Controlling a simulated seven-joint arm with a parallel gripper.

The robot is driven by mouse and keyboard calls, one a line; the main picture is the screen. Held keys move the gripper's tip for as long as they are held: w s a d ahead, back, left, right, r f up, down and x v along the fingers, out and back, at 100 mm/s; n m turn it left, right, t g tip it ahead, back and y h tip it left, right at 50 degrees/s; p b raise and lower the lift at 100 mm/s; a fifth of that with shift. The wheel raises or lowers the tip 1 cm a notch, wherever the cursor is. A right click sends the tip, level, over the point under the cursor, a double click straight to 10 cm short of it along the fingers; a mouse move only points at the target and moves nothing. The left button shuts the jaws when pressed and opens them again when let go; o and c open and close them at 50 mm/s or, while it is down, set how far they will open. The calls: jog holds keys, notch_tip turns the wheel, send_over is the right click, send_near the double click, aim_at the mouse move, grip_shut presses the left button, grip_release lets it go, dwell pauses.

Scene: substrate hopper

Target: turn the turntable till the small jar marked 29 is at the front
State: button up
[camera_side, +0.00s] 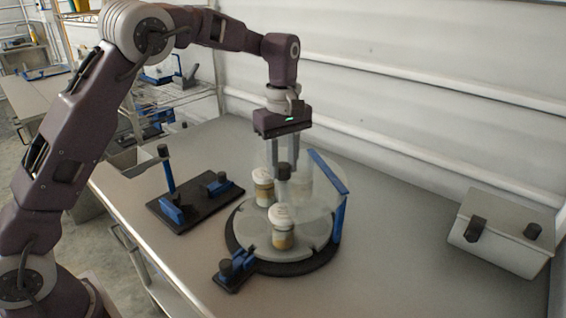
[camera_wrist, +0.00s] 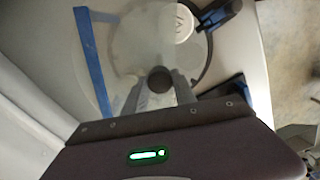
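A round grey turntable (camera_side: 248,238) with a dark base sits on the bench. White-lidded jars of layered contents stand on it: one at the front (camera_side: 282,228), one at the back left (camera_side: 263,187), and a pale one (camera_side: 302,187) behind a clear panel. No jar number is readable; the wrist view shows a white lid (camera_wrist: 178,22) with an unclear mark. A dark knob (camera_side: 284,171) rises at the centre and shows in the wrist view (camera_wrist: 159,79). My gripper (camera_side: 286,168) points down with its fingers either side of the knob; whether they press on it is unclear.
A clear panel with a blue bar (camera_side: 328,171) and blue post stands at the turntable's right. A black plate with blue fixtures (camera_side: 195,203) lies left; a small blue-black block (camera_side: 235,268) sits front left. A grey lidded box (camera_side: 500,232) stands far right. Bench between is clear.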

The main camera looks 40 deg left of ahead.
jog(key=shift+c, duration=0.5)
jog(key=m, duration=1.4)
jog(key=o, duration=0.9)
notch_tip(320, 180, up, 7)
jog(key=shift+r, duration=0.1)
